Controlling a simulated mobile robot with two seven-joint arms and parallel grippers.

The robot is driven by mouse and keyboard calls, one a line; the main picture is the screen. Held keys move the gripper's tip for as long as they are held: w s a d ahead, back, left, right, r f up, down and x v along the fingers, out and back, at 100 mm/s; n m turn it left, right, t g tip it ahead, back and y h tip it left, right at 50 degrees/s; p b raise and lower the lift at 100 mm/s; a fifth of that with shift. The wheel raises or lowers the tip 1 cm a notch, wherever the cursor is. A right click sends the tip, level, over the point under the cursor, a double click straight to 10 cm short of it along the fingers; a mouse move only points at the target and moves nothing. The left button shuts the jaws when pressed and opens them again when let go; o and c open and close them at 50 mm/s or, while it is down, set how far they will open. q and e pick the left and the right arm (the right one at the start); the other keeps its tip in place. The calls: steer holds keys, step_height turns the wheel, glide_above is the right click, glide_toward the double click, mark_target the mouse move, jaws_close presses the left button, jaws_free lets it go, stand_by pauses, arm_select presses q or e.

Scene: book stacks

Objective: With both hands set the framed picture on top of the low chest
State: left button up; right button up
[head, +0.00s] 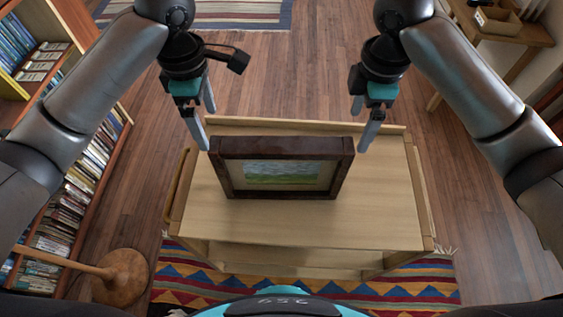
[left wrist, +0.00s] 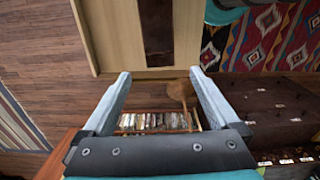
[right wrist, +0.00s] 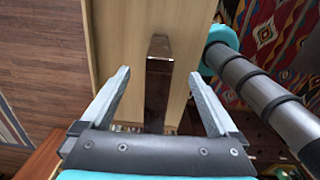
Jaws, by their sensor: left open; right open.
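The framed picture (head: 282,173), a green and blue landscape in a thick dark brown frame, leans back or lies on a pale wooden trolley (head: 390,215). My left gripper (head: 206,130) is open and empty beside its left end. In the left wrist view the frame's dark side (left wrist: 157,30) ends just beyond the fingertips. My right gripper (head: 361,131) is open beside the right end. In the right wrist view the frame's side (right wrist: 158,85) lines up between the fingers; contact cannot be told. A dark wooden piece with small knobs (left wrist: 275,105), possibly the low chest, shows in the left wrist view.
A bookcase (head: 82,185) runs along the left, with a round wooden stand base (head: 122,278) near it. A striped patterned rug (head: 420,285) lies at the near side. A wooden table (head: 535,38) stands at the far right. Bare floor (head: 310,75) lies beyond the trolley.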

mark_target(221, 162)
steer(key=shift+f, duration=0.1)
arm_select(q)
steer(key=shift+f, duration=0.45)
arm_select(e)
steer(key=shift+f, duration=0.4)
arm_select(q)
step_height(221, 162, down, 14)
steer(key=shift+f, duration=0.2)
arm_select(e)
step_height(221, 162, down, 14)
steer(key=shift+f, duration=0.2)
arm_select(q)
jaws_close()
arm_select(e)
jaws_close()
steer(key=shift+r, duration=0.1)
